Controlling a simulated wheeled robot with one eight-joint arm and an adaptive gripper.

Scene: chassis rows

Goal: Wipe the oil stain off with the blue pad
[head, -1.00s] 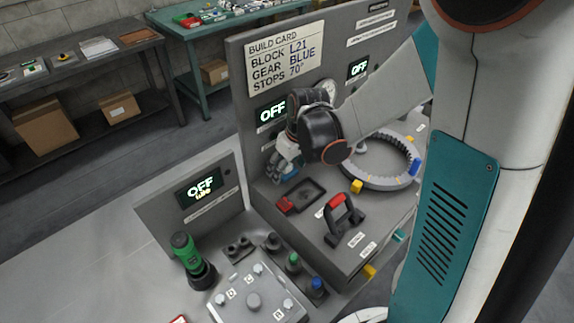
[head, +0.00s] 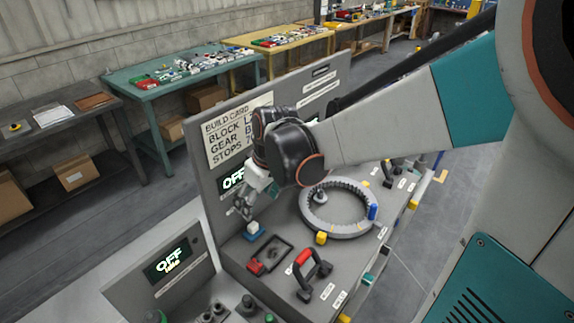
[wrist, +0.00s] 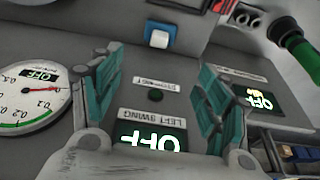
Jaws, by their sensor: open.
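The blue pad (head: 255,236), with a white block on top, sits on the grey bench top near the upright panel. In the wrist view the pad (wrist: 161,38) lies beyond my fingertips, apart from them. My gripper (head: 243,206) hangs beside the panel just above the pad. Its two teal fingers are spread with nothing between them in the wrist view (wrist: 158,78). I cannot make out an oil stain with certainty in either view.
A dark tray (head: 283,262) with a red part and a red-topped handle (head: 304,256) stand in front of the pad. A toothed grey ring (head: 308,213) with a yellow block (head: 321,238) is to the right. The panel (head: 217,196) closes off the back.

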